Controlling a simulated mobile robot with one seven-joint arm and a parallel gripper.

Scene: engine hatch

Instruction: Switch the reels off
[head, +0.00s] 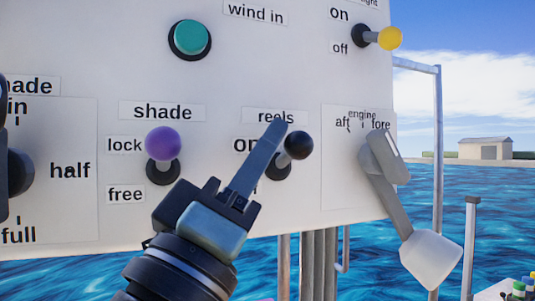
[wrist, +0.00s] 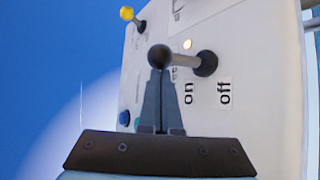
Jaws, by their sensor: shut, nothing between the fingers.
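The reels switch is a lever with a black ball (head: 298,145) on a dark round base, at the lower middle of the white panel in the head view. Its ball stands up and out from the base, on the side of the "on" label. The "off" label is mostly hidden behind my gripper in the head view. In the wrist view the ball (wrist: 159,56) is at my fingertips, with the "on" and "off" labels (wrist: 224,92) clear. My gripper (head: 279,126) is shut and empty, its tips just left of and above the ball. I cannot tell whether they touch.
A purple-ball shade lever (head: 163,143) is to the left. A grey engine lever (head: 392,180) is to the right. A green button (head: 191,38) and a yellow-ball switch (head: 389,38) are above.

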